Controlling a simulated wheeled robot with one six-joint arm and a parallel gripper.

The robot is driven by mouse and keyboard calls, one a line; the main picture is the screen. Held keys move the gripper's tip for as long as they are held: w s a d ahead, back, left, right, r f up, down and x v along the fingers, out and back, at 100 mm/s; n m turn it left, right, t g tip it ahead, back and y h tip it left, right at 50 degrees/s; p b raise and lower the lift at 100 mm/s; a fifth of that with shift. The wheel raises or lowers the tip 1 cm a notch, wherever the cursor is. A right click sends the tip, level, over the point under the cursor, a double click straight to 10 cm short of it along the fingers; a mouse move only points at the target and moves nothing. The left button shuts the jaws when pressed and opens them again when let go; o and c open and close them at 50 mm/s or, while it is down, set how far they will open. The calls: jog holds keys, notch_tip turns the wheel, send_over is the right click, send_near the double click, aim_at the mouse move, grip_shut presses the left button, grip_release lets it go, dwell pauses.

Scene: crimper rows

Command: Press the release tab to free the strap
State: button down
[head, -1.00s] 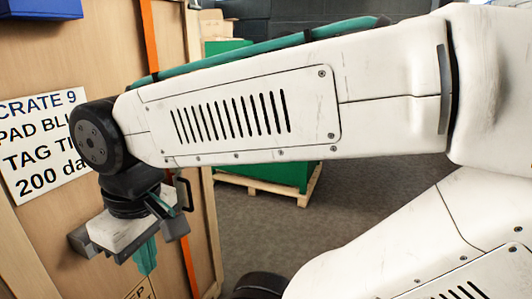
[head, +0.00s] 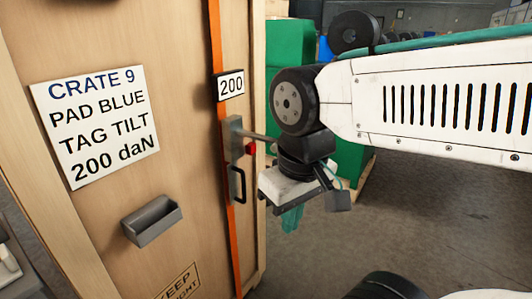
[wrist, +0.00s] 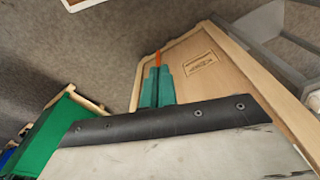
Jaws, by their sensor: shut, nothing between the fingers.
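An orange strap (head: 216,50) runs down the face of a wooden crate (head: 90,35). On it sits a grey metal buckle (head: 234,135) with a lever out to the right, a small red tab (head: 250,148) beside it, and a black loop handle (head: 237,183) below. I cannot tell whether the red piece is the release tab. My gripper (head: 291,220), with teal fingers pointing down, is shut and empty, to the right of the buckle and apart from it in the picture. In the wrist view the shut fingers (wrist: 157,85) overlap the crate, with a bit of strap (wrist: 157,59) beyond their tips.
A sign (head: 95,125) on the crate reads CRATE 9, PAD BLUE, TAG TILT, 200 daN. A tag (head: 230,85) on the strap reads 200. A grey holder (head: 152,220) juts from the crate face. A green block (head: 290,50) stands behind my arm.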

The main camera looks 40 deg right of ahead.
aim_at(254, 150)
jog(key=w+d+f+m+y, duration=0.5)
jog(key=w+f+m+y, duration=0.45)
jog(key=m, duration=0.45)
jog(key=w+d+m+t+h, duration=0.1)
jog(key=w+d+m+t, duration=0.5)
jog(key=d+m+t, duration=0.2)
jog(key=w+d+m+t+h, duration=0.2)
jog(key=w+d+m+t, duration=0.4)
jog(key=d+m, duration=0.4)
jog(key=shift+d+r+t, duration=0.35)
jog(key=shift+d+t, duration=0.05)
jog(key=shift+t, duration=0.5)
jog(key=x, duration=1.4)
jog(key=shift+f, duration=0.1)
